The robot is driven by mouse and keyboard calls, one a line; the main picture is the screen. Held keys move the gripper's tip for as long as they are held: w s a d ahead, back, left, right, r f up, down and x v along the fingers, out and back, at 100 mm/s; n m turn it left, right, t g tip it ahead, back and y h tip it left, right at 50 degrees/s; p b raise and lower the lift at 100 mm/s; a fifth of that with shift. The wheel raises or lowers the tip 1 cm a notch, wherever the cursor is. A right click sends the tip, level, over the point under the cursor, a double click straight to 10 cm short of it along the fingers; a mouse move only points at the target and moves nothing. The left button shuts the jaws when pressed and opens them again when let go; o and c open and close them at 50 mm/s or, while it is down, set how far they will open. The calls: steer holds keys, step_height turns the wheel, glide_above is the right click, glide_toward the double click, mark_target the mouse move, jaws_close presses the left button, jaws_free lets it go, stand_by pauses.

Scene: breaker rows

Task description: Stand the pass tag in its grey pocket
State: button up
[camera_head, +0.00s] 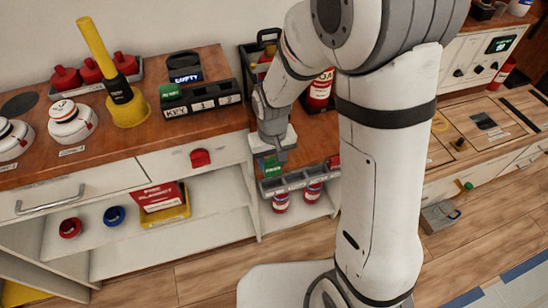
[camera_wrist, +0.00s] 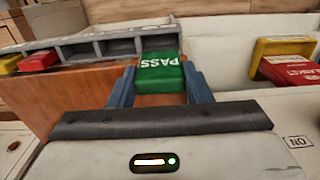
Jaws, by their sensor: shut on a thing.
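My gripper (camera_head: 274,155) is shut on the green pass tag (camera_wrist: 161,75). In the wrist view the tag sits between both fingers, its white PASS lettering upside down. The tag also shows in the head view (camera_head: 272,167), partly hidden by the gripper. A grey rack with open pockets (camera_head: 287,183) is on the cabinet edge just below. The tag is over the rack's left end in the head view. In the wrist view the rack (camera_wrist: 75,50) lies behind the tag, which overlaps its right end pocket. I cannot tell whether the tag's edge is inside the pocket.
A red piece (camera_wrist: 38,61) sits in the rack's far end. Striped cans (camera_head: 280,203) stand on the shelf below. A red extinguisher (camera_head: 319,92) stands behind my arm. A black KEY rack (camera_head: 202,108) and a yellow-handled tool (camera_head: 125,100) are on the counter to the left.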

mark_target(273, 175)
steer(key=shift+f+b, duration=1.85)
steer(key=shift+f, duration=0.9)
steer(key=shift+f+b, duration=1)
steer(key=shift+f, duration=0.45)
steer(key=o, duration=1)
steer(key=shift+o, duration=0.2)
steer(key=shift+r, duration=0.15)
step_height(273, 175, up, 8)
steer(key=shift+f+p, duration=0.15)
steer(key=shift+p, duration=1)
steer(key=shift+s, duration=0.15)
